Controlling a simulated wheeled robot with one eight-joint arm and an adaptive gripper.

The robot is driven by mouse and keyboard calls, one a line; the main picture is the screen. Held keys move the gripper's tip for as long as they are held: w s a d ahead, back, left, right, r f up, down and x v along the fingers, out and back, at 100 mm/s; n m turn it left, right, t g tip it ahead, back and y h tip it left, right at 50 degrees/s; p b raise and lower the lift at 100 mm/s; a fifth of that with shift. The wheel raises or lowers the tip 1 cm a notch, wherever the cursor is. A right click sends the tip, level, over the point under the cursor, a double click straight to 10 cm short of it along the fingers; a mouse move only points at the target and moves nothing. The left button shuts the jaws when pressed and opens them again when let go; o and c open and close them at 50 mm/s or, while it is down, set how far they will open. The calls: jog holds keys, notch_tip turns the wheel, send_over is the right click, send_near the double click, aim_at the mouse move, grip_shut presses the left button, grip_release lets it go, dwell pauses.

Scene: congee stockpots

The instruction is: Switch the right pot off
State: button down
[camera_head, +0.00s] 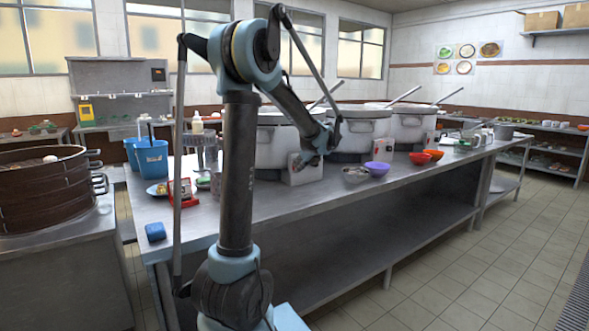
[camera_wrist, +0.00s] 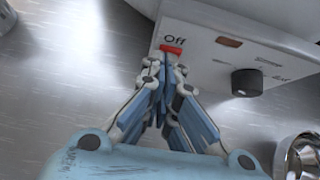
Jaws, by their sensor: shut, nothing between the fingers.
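Three big pale stockpots stand in a row on the steel table: a left one (camera_head: 272,148), a middle one (camera_head: 352,135) and a right one (camera_head: 412,126). My gripper (camera_head: 303,162) is at the control box (camera_head: 308,174) in front of the left one. In the wrist view, my gripper (camera_wrist: 165,62) is shut and empty. Its fingertips are just below a red switch (camera_wrist: 172,48) marked "Off" on a white panel (camera_wrist: 205,62); I cannot tell if they touch it. A black knob (camera_wrist: 246,82) and a dark reddish lamp window (camera_wrist: 228,41) are to the right.
A steel bowl (camera_head: 355,176), a purple bowl (camera_head: 377,169) and a red bowl (camera_head: 420,158) lie along the table's front edge. Ladle handles rise from the pots.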

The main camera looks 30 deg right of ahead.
jog(key=shift+d+r, duration=0.1)
jog(key=shift+d, duration=0.05)
jog(key=shift+r, duration=0.7)
jog(key=shift+s, duration=0.1)
jog(key=v, duration=1.3)
jog(key=shift+f, duration=0.1)
